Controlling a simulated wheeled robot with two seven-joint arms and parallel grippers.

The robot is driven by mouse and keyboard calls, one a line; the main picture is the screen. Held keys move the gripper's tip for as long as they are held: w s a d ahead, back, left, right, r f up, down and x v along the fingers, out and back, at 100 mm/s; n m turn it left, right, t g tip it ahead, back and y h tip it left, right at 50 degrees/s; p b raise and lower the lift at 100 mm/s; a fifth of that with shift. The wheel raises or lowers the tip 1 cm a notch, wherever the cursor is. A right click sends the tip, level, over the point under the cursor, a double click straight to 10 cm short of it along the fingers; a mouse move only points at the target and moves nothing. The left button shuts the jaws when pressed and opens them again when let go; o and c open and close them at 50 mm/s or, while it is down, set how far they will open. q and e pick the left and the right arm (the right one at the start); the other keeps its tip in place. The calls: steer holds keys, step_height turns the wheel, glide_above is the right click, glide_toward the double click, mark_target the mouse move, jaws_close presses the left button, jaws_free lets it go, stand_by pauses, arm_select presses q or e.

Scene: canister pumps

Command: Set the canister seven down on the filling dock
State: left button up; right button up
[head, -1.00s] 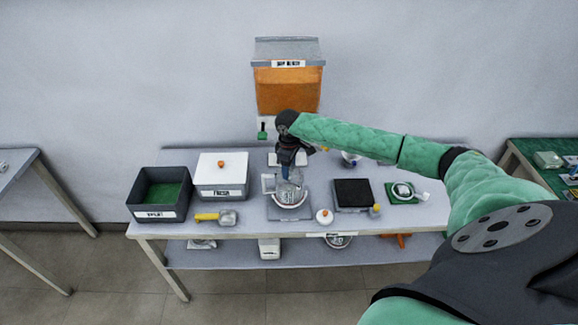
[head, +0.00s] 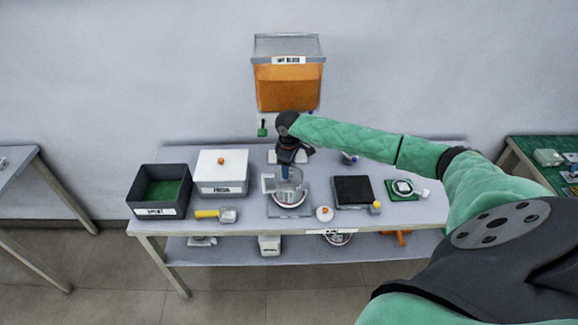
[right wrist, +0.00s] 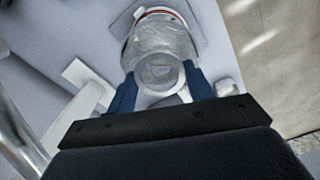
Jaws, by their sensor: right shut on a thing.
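My right gripper (head: 290,168) points down at the middle of the table, and its blue fingers also show in the right wrist view (right wrist: 160,85). It is shut on a clear canister (right wrist: 165,48) with a red and white band at its far end. In the head view the canister (head: 287,189) is upright over a grey square plate (head: 304,211). I cannot tell whether it touches the plate, and no number on it is readable. A white block (head: 273,158) stands behind, below the orange dispenser (head: 288,88); which piece is the filling dock is unclear. My left gripper is not in view.
To the left are a dark bin (head: 158,211) with a green bottom, a white lidded box (head: 221,185) and a yellow-handled tool (head: 215,213). To the right are a small white jar (head: 325,214), a black-topped plate (head: 353,190) and a green pad (head: 391,195).

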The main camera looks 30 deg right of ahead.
steer(key=o, duration=1.5)
steer(key=shift+c, duration=0.2)
